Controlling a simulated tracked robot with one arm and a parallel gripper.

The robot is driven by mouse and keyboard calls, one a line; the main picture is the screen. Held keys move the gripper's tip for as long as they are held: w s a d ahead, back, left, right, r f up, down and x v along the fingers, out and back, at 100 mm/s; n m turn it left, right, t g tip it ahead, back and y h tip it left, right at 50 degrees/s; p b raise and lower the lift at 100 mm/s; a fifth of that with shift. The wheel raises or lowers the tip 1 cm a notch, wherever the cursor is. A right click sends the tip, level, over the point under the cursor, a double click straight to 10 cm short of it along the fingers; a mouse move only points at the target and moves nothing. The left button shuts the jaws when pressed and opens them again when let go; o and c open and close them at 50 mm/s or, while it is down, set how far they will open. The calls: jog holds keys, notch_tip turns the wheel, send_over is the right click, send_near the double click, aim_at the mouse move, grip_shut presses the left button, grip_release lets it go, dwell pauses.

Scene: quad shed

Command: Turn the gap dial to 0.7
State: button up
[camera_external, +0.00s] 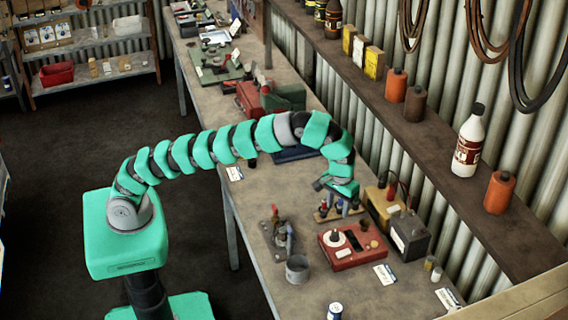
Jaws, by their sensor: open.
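A red tester box (357,254) sits on the workbench, with a round white dial (336,240) and a dark knob on its top left. This looks like the gap dial, but its marks and setting are too small to read. My gripper (341,207) is open and empty. It hangs above the bench just behind the red box, by a small wooden rack (325,216) with coloured pieces. It appears apart from the dial.
Right of my gripper stand a yellow unit (381,207) and a dark box (410,236). A metal cup (297,269) and a small clamp-like tool (278,233) stand left of the red box. A shelf (440,170) with bottles runs along the wall. Bare bench (251,203) lies to the left.

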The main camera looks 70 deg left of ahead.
aim_at(336, 232)
notch_tip(336, 232, down, 11)
jog(key=shift+r, duration=0.1)
dwell(0.6)
grip_shut()
